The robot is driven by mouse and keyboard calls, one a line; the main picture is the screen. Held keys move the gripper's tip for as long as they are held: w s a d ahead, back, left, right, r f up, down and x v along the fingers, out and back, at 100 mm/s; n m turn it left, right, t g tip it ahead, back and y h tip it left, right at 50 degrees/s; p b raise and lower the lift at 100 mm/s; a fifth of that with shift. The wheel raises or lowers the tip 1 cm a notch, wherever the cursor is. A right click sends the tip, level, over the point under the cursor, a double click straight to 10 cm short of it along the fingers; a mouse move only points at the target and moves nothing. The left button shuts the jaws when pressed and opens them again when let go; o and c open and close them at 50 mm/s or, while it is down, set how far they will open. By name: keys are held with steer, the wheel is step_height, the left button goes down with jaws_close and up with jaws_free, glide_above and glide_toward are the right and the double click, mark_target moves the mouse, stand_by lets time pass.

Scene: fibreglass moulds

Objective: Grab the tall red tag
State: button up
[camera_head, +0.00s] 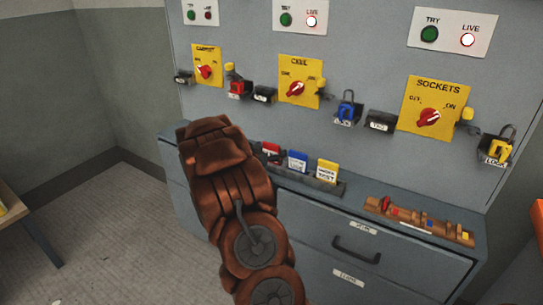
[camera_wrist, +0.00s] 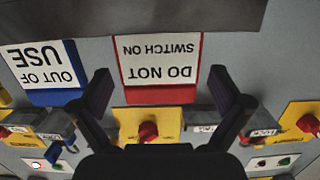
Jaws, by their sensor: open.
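The red tag (camera_head: 270,149) stands in a dark rack (camera_head: 318,184) on the cabinet top, left of a blue tag (camera_head: 297,161) and a yellow tag (camera_head: 327,171). My arm partly covers the rack's left end. In the wrist view the picture is upside down; the red tag (camera_wrist: 160,66) reads "DO NOT SWITCH ON" on a white face with red edges. My gripper (camera_wrist: 160,76) is open, one finger to each side of the red tag in the picture; nothing is held. Its distance from the tag is hard to tell. The blue tag (camera_wrist: 46,66) reads "OUT OF USE", near the left finger.
Behind the rack rises a grey panel (camera_head: 360,60) with yellow switch plates, red knobs, and hanging padlocks and holders. A brown wooden board (camera_head: 420,222) with small coloured pieces lies right of the rack. Drawers (camera_head: 325,245) are below. A table (camera_head: 22,215) stands at left.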

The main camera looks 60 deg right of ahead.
steer(key=shift+d, duration=0.1)
steer(key=c, duration=1)
